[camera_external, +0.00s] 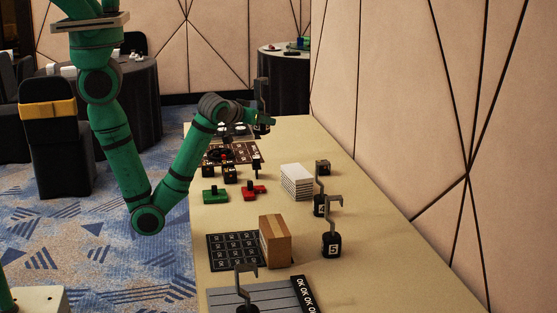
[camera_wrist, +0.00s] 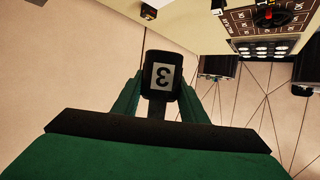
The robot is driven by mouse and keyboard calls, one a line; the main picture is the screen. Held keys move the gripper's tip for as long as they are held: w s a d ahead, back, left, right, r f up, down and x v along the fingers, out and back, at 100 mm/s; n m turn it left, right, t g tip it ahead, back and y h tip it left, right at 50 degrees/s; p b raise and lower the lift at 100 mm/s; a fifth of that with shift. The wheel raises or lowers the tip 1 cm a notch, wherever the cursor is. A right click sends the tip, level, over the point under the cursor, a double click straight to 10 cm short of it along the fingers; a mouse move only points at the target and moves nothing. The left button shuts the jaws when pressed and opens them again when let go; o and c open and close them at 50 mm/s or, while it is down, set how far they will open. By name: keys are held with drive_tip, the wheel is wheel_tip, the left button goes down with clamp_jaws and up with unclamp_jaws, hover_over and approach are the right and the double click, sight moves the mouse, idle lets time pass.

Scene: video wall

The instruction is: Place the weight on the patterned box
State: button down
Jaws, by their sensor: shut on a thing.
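My gripper (camera_wrist: 160,98) is shut on a black weight (camera_wrist: 162,75) with an upside-down 3 on a pale label, one finger on each side in the wrist view. In the external view, my gripper (camera_external: 262,116) is over the far part of the table, with the held weight partly hidden. A brown panel with pale printed patterns (camera_external: 214,156) lies at the table's far end; it also shows at the upper right of the wrist view (camera_wrist: 235,18). I cannot tell for certain whether this is the patterned box.
Black hooked weights (camera_external: 332,246) stand along the table (camera_external: 380,270). A cardboard box (camera_external: 276,243), a black grid board (camera_external: 222,256), a white stack (camera_external: 296,182), and green (camera_external: 215,196) and red (camera_external: 250,194) pieces sit nearer. A wall borders the right side.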

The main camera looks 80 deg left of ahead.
sight(257, 128)
drive_tip(key=shift+f, duration=1.6)
drive_tip(key=w+a+f, duration=0.1)
drive_tip(key=w+f, duration=0.1)
drive_tip(key=w, duration=0.2)
drive_tip(key=w+a+f, duration=0.1)
drive_tip(key=w+f, duration=0.2)
drive_tip(key=w, duration=0.1)
drive_tip(key=w+a+f, duration=0.2)
drive_tip(key=w+f, duration=0.1)
drive_tip(key=w, duration=0.1)
drive_tip(key=shift+w+a+f, duration=0.1)
drive_tip(key=shift+f, duration=0.15)
drive_tip(key=shift+w+a+f, duration=0.15)
drive_tip(key=shift+w+f, duration=0.4)
drive_tip(key=shift+f, duration=1.7)
drive_tip(key=shift+f, duration=0.1)
drive_tip(key=c, duration=1.1)
unclamp_jaws()
drive_tip(key=shift+f, duration=0.15)
